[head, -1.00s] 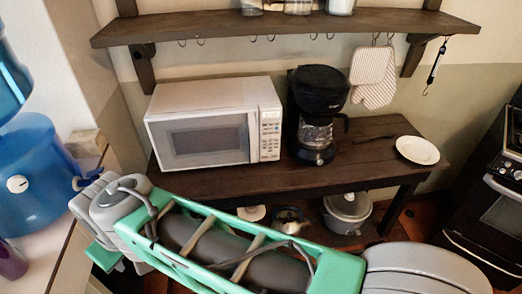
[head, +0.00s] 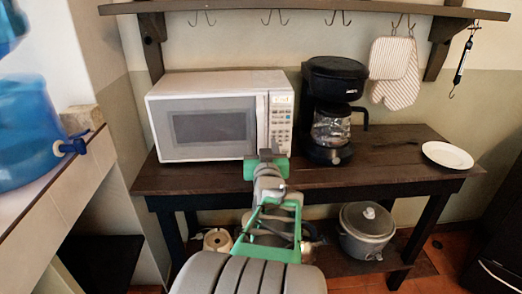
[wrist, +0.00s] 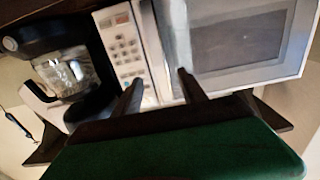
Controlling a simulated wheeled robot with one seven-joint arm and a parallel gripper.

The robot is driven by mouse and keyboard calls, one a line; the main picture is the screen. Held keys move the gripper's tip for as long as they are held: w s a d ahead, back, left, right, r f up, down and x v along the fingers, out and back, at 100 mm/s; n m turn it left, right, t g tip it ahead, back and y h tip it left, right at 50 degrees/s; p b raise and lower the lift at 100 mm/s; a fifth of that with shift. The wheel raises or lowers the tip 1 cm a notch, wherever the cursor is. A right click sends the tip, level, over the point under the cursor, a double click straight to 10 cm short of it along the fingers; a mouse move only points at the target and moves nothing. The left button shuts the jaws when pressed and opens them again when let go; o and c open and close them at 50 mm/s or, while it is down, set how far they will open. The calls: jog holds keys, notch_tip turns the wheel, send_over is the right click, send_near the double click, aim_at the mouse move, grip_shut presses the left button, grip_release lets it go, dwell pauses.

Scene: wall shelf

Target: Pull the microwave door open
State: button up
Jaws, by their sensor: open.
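The white microwave (head: 208,92) stands on the dark wooden table, with its door (head: 205,125) shut. Its vertical handle (head: 261,122) is at the door's right side, beside the button panel (head: 281,122). My gripper (head: 267,156) is in front of the microwave's lower right part, near the handle's lower end. In the wrist view, the two dark fingers of my gripper (wrist: 160,88) are apart, pointing at the handle area (wrist: 155,50). Nothing shows between them. I cannot tell whether a finger touches the microwave.
A black coffee maker (head: 333,112) stands close to the right of the microwave. A white plate (head: 447,155) lies at the table's right end. A shelf with hooks (head: 300,10) is above. A blue water jug (head: 25,130) is at left. A pot (head: 367,232) is below.

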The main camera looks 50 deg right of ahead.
aim_at(261, 133)
jog(key=x, duration=0.7)
jog(key=shift+w+d+r+p, duration=0.15)
jog(key=shift+w+d+p, duration=0.1)
jog(key=shift+p, duration=0.1)
jog(key=shift+c, duration=0.2)
jog(key=shift+a, duration=0.1)
grip_shut()
dwell(0.6)
